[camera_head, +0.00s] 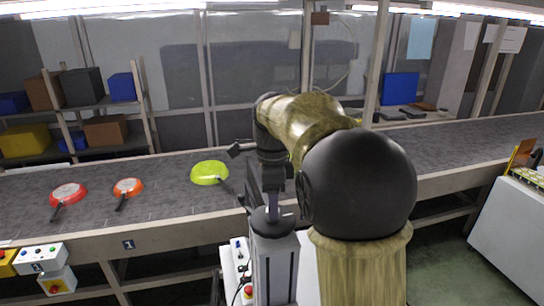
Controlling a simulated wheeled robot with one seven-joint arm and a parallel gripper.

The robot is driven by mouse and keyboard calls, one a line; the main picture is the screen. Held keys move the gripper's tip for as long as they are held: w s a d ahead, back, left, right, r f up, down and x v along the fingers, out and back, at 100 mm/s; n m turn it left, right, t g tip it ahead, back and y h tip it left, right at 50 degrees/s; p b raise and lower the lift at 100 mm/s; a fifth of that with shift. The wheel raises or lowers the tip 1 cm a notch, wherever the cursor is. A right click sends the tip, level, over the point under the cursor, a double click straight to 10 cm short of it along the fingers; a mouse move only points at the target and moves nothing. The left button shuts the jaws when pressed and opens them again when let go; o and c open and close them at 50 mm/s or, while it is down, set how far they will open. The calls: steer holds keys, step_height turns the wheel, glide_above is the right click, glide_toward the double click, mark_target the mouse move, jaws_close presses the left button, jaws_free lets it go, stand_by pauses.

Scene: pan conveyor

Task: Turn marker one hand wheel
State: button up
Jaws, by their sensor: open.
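A grey control box (40,258) with another blue 1 label and coloured buttons is at the lower left. I cannot clearly make out a hand wheel; my arm hides part of the conveyor front. My gripper (240,175) is open, left of my arm and in front of the green pan in the picture, well right of the marked box. It appears empty.
The grey conveyor belt (330,183) carries a red pan (69,194), an orange pan (128,187) and a green pan (209,172). Shelves with boxes (80,86) stand behind at left. A white cabinet (510,235) stands at right, with open floor (440,260) beside it.

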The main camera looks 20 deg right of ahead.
step_height(320, 180, up, 15)
steer(key=shift+r, duration=0.2)
stand_by(0.4)
steer(key=shift+a, duration=0.1)
